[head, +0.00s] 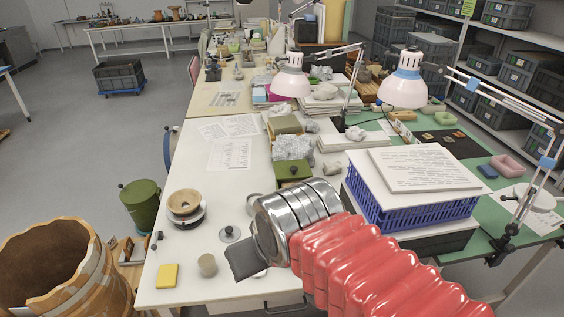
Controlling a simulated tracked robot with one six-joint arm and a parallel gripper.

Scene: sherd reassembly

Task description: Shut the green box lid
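A green box (292,173) stands on the white table in the head view, beyond my gripper. Grey crumpled material (293,147) shows above its green front, which bears a small pale fitting. An olive-green panel (285,124), apparently the raised lid, stands just behind the grey material; its hinge is not visible. My gripper (245,262) is at the end of my red-sleeved arm, over the near part of the table, apart from the box and nearer the camera. Its dark jaw end shows, but the gap between the fingers cannot be made out.
A blue crate (405,212) topped with papers stands right of the box. A wooden bowl (184,202), yellow block (167,275) and small cup (208,265) lie at the left. Lamps (402,91) overhang the right.

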